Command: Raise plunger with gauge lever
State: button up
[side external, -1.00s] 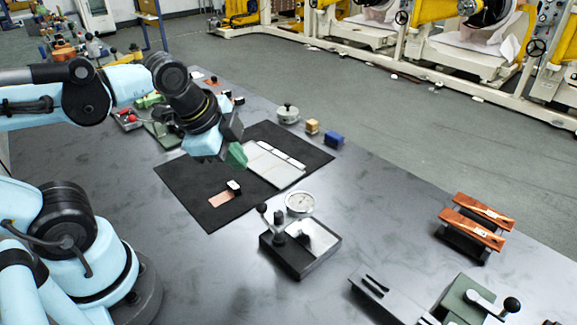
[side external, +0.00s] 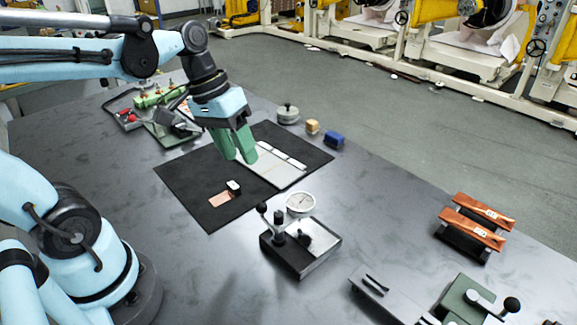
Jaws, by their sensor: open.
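The gauge (side external: 299,203) has a round white dial and stands at the back of a dark base (side external: 300,256) with a bright metal plate (side external: 318,236). Its lever has a black ball knob (side external: 262,207) at the left of the dial. A short dark post, apparently the plunger (side external: 279,217), stands below the dial; whether it touches the plate is too small to tell.
The black mat (side external: 185,183) holds a copper foil piece (side external: 221,199), a small black-and-white block (side external: 233,187) and a pale plate (side external: 270,168). Copper strips (side external: 485,206) lie on black stands at right. A green lever device (side external: 470,300) stands front right.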

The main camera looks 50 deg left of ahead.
aim_at(260, 203)
jog(key=shift+g+h, duration=0.5)
jog(key=shift+h, duration=0.1)
jog(key=shift+x, duration=5.5)
jog(key=shift+c, duration=0.3)
jog(key=shift+w, duration=0.1)
grip_shut()
